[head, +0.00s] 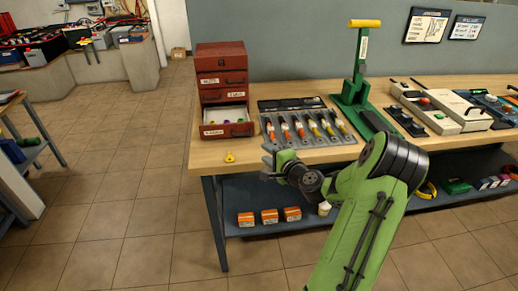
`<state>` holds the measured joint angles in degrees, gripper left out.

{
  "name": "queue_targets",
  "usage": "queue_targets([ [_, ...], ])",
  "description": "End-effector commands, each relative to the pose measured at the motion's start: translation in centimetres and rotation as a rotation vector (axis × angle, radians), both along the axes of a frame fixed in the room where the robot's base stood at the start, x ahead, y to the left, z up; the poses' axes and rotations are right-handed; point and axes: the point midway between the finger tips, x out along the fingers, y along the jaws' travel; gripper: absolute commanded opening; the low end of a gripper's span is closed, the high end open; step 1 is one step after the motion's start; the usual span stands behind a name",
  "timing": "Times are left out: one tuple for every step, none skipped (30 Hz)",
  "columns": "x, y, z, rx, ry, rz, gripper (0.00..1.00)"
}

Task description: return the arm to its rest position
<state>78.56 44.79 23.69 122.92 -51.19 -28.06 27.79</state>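My green arm reaches up from the bottom of the head view and bends left at a dark ringed joint. My gripper (267,161) is at the front edge of the wooden workbench (225,167), pointing left. Its grey fingers look spread apart, with nothing seen between them. A small yellow tag-like item (230,157) lies on the bench just left of it.
A red drawer cabinet (222,75) with an open lower drawer (227,122) stands behind left. A tray of screwdriver-like tools (305,128) and a green press (356,90) stand behind the arm. Small orange boxes (269,216) sit on the lower shelf. Floor at left is clear.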

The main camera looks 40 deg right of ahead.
Motion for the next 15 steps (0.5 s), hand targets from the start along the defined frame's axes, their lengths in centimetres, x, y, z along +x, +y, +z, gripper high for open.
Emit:
queue_targets([
  [0.0, 0.0, 0.0, 0.000, 0.000, 0.000, 0.37],
  [0.0, 0.0, 0.0, 0.000, 0.000, 0.000, 0.37],
  [0.0, 0.0, 0.0, 0.000, 0.000, -0.001, 0.37],
  [0.0, 0.0, 0.0, 0.000, 0.000, -0.001, 0.37],
  [0.0, 0.0, 0.0, 0.000, 0.000, -0.001, 0.37],
  [0.0, 0.0, 0.0, 0.000, 0.000, 0.000, 0.37],
  [0.0, 0.1, 0.1, -0.003, 0.002, 0.004, 0.37],
  [0.2, 0.5, 0.2, -0.012, 0.008, 0.015, 0.37],
  [0.5, 1.4, 0.7, -0.035, 0.025, 0.044, 0.37],
  [0.9, 2.6, 1.1, -0.063, 0.047, 0.082, 0.37],
  [1.3, 4.0, 1.6, -0.103, 0.076, 0.130, 0.37],
  [1.8, 6.5, 2.4, -0.170, 0.126, 0.209, 0.37],
  [2.0, 8.7, 3.1, -0.232, 0.171, 0.280, 0.37],
  [2.1, 11.0, 3.9, -0.301, 0.221, 0.356, 0.37],
  [1.8, 14.0, 4.8, -0.396, 0.285, 0.452, 0.37],
])
